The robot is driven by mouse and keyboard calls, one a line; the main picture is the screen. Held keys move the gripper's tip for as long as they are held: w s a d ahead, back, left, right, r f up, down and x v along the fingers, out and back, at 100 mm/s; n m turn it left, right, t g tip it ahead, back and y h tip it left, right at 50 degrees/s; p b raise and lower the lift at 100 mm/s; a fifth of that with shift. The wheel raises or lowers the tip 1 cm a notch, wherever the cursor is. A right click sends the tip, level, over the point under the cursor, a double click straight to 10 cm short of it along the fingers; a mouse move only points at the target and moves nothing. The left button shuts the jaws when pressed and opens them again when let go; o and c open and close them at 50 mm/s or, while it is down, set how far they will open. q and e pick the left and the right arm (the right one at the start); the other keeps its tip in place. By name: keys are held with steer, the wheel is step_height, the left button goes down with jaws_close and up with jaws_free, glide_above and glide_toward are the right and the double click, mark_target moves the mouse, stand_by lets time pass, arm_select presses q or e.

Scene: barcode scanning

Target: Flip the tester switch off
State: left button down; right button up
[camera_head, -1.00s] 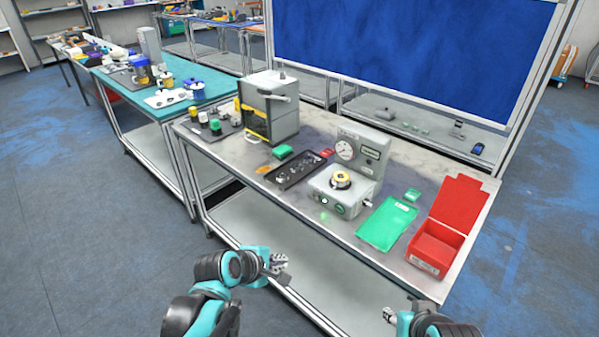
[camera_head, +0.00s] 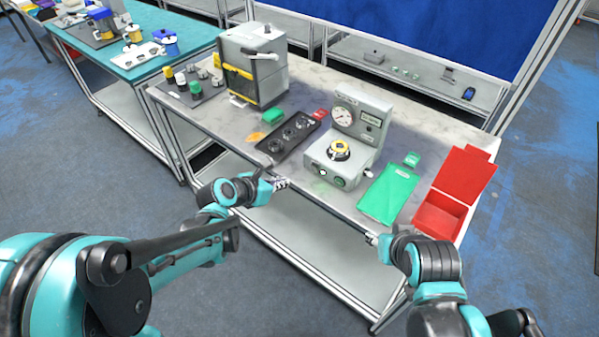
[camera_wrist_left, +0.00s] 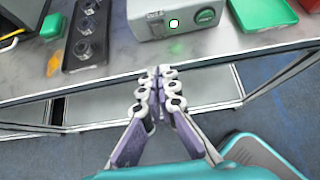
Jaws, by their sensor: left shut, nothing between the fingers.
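The tester (camera_head: 362,128) is a grey box with a round gauge and a small display on its upright back. A yellow-ringed part (camera_head: 340,149) sits on its lower block. The front shows a lit green light (camera_head: 323,172) and a dark green switch (camera_head: 340,182). In the left wrist view, the lit light (camera_wrist_left: 173,23) and the green switch (camera_wrist_left: 206,16) show on the tester's front. My left gripper (camera_head: 281,183) is shut and empty at the bench's front edge, apart from the tester. My right gripper (camera_head: 371,239) is near the front edge below the green tray; its fingers are too small to read.
A black tray (camera_head: 273,147) with several round parts lies left of the tester. A green tray (camera_head: 388,194) and an open red box (camera_head: 441,214) are to its right. A grey machine (camera_head: 252,62) stands at the bench's left. The bench's front strip is mostly clear.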

mark_target(313, 167)
arm_select(q)
steer(key=b+x, duration=0.1)
steer(key=x, duration=0.3)
steer(key=r+b+x, duration=0.1)
steer(key=x, duration=0.3)
steer(key=w+b+x, duration=0.1)
steer(key=x, duration=0.3)
steer(key=shift+d+r+b, duration=0.3)
steer(key=shift+d+b, duration=0.1)
steer(key=shift+d, duration=0.05)
steer(key=shift+w+d+r, duration=0.15)
steer(key=shift+w+d, duration=0.05)
steer(key=shift+w, duration=0.15)
steer(key=shift+w+d+r, duration=0.15)
steer(key=shift+w+d, duration=0.05)
steer(key=shift+w, duration=0.1)
steer(key=shift+r, duration=0.1)
steer(key=shift+r+p, duration=0.6)
steer(key=shift+r, duration=0.15)
